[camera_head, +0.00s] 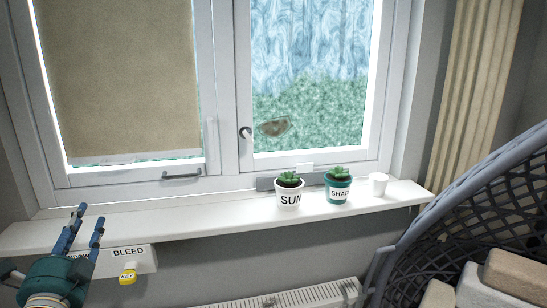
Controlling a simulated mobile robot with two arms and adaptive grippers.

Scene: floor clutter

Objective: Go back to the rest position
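My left gripper (91,216) is at the lower left of the head view, in front of the left end of the white window sill. Its blue fingers point up and stand apart, with nothing visible between them. It partly covers a white labelled panel (140,261) below the sill, where the word "BLEED" can be read. A yellow-tagged item (127,273) is at that panel, clear of the fingers. My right gripper is not in view.
A radiator (300,297) is below. A dark lattice chair (480,195) with cushions fills the lower right. The sill's middle left is clear.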

